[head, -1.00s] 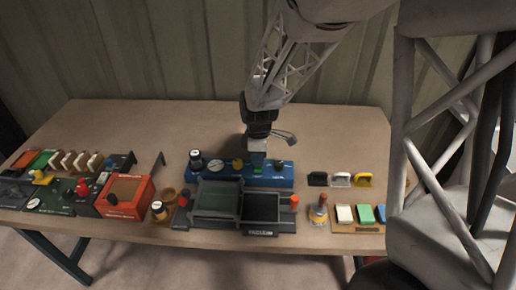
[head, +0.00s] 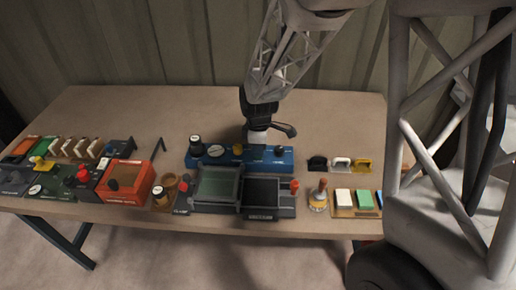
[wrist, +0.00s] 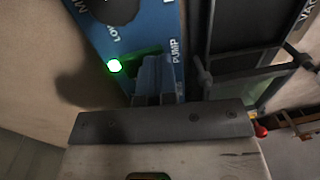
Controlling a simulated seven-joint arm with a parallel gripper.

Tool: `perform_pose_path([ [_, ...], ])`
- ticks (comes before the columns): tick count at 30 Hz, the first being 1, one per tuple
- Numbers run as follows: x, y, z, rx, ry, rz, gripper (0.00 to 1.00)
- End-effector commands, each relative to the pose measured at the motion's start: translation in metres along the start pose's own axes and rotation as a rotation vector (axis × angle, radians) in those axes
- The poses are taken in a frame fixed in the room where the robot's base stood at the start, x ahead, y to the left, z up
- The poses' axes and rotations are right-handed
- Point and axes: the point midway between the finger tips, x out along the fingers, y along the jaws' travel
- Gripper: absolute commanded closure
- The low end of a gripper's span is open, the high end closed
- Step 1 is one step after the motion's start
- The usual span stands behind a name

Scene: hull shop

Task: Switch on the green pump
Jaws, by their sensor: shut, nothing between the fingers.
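The blue control panel (head: 225,160) lies on the bench, with knobs and a dial on top. In the wrist view its blue face (wrist: 97,25) carries the word PUMP (wrist: 176,50). A small lamp (wrist: 115,66) beside that label glows bright green. A dark green switch part (wrist: 152,50) shows just beyond my fingertips, mostly hidden by them. My gripper (wrist: 152,78) is shut and empty, its tips down at the PUMP end of the panel; whether they touch the switch I cannot tell. In the head view my gripper (head: 258,150) is over the right half of the panel.
Two dark trays (head: 218,187) stand directly in front of the panel. A black knob (head: 280,150) is close right of my gripper. An orange box (head: 125,183) and other devices fill the left. Coloured blocks (head: 343,198) and handles lie right. The bench behind is clear.

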Motion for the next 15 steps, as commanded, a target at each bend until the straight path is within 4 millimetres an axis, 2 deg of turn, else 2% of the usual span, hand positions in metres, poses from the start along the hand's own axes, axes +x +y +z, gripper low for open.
perform_pose_path([
  [15, -0.0039, 0.0078, 0.0001, 0.000, 0.000, 0.000, 1.00],
])
